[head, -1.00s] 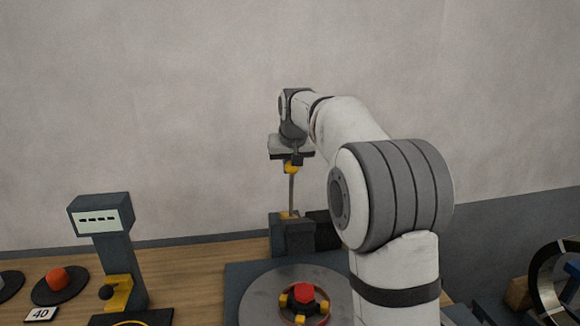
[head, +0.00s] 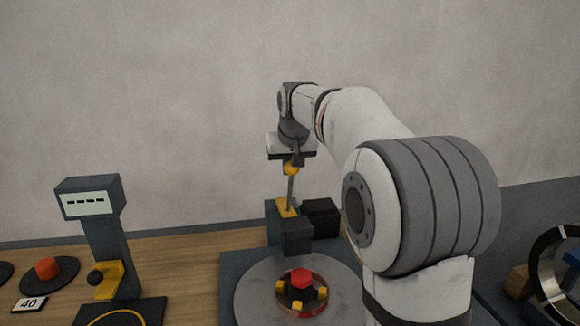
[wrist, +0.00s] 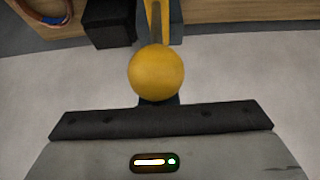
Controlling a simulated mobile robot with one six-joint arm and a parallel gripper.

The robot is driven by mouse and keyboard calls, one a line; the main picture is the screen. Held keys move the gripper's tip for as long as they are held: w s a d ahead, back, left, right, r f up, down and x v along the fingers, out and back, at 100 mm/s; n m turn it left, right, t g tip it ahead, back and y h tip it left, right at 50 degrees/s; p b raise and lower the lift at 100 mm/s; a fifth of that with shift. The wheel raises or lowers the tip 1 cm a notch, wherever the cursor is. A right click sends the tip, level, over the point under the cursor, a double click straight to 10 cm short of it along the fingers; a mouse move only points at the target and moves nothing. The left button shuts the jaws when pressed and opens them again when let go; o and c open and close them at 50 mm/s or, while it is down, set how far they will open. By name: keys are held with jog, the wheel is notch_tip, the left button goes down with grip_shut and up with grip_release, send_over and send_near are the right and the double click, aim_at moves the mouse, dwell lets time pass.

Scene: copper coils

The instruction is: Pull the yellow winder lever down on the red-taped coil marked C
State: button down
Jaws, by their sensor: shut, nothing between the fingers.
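The winder lever is a thin grey rod with a yellow ball knob (head: 291,169) on top and a yellow foot (head: 287,208) on a dark block behind the turntable. The lever stands fairly upright, foreshortened. My gripper (head: 292,158) is shut and empty right at the knob, seeming to touch its upper side. In the wrist view the knob (wrist: 156,73) sits directly before the gripper's dark bar (wrist: 160,118), hiding the fingertips. A red-rimmed ring (head: 303,308) with yellow pieces sits on the grey turntable (head: 255,290). No C mark is legible.
A display post (head: 90,203) with a black-knobbed yellow lever stands left, near a card marked 40 (head: 29,304) and a red knob (head: 46,268). A dark block (head: 320,216) sits beside the lever's base. A coil on a stand (head: 560,270) is far right.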

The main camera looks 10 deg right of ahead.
jog(key=s+f+b, duration=0.2)
jog(key=shift+f, duration=0.35)
jog(key=shift+r, duration=0.3)
notch_tip(320, 180, up, 10)
jog(key=p, duration=0.9)
jog(key=g+p, duration=0.1)
jog(key=p, duration=0.1)
send_near(290, 179)
jog(key=s+f, duration=0.2)
jog(key=s, duration=0.2)
jog(key=s+f+g, duration=0.1)
jog(key=s+f, duration=0.5)
jog(key=s, duration=0.5)
jog(key=s+f+g, duration=0.1)
jog(key=s+f, duration=0.6)
jog(key=s, duration=0.5)
jog(key=shift+d+f, duration=0.2)
jog(key=shift+d, duration=0.25)
